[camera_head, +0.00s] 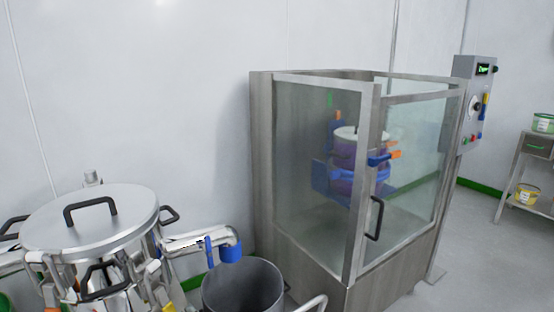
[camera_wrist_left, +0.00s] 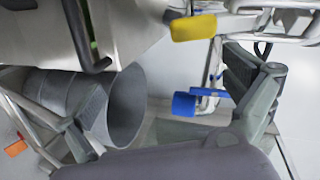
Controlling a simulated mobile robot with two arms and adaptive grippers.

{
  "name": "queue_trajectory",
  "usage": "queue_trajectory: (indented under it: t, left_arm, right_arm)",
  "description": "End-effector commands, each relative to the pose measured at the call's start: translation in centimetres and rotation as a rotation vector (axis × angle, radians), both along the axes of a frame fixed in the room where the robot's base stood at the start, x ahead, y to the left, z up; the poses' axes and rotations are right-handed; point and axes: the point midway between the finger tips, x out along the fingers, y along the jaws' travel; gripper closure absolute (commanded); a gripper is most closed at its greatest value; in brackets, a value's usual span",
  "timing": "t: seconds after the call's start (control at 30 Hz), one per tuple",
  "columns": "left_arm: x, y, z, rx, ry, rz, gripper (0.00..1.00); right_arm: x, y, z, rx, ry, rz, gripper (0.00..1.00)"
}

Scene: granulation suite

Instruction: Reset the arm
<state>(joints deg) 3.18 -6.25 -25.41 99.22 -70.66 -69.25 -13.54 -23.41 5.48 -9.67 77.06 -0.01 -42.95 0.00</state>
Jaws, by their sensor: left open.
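My left gripper (camera_wrist_left: 165,108) shows in the left wrist view. Its two dark grey fingers are spread wide apart, with nothing held between them. Beyond the fingers are a grey open bin and a pipe outlet with a blue end. In the head view I cannot clearly pick the left gripper out from the metal parts around the lidded vessel at lower left. My right gripper is not in view.
A steel lidded vessel (camera_head: 92,218) stands at lower left, its blue-ended outlet (camera_head: 230,252) above the grey bin (camera_head: 243,288). The bin also shows in the wrist view (camera_wrist_left: 125,108), near a yellow handle (camera_wrist_left: 193,27). A glazed cabinet (camera_head: 300,150) stands at centre right.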

Motion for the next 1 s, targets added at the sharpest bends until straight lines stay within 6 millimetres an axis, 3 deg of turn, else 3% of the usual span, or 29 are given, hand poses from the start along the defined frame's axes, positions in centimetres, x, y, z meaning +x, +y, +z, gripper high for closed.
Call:
queue_trajectory:
  t: [0.17, 0.3, 0.4, 0.6, 1.0]
  left_arm:
    - [-4.7, 2.8, -4.5, -0.226, 0.089, 0.081, 0.0]
    - [-10.6, 4.7, -8.3, -0.474, 0.184, 0.168, 0.0]
    - [-15.0, 5.1, -10.0, -0.651, 0.252, 0.222, 0.0]
    - [-20.6, 4.4, -10.7, -0.872, 0.348, 0.274, 0.0]
    - [-28.1, 2.3, -8.9, -1.128, 0.494, 0.305, 0.0]
  right_arm:
    - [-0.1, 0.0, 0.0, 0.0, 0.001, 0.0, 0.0]
    - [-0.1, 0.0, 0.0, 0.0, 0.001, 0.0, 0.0]
    - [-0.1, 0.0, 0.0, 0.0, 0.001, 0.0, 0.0]
    - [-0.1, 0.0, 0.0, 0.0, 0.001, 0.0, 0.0]
    - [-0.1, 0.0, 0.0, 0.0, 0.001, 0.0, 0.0]
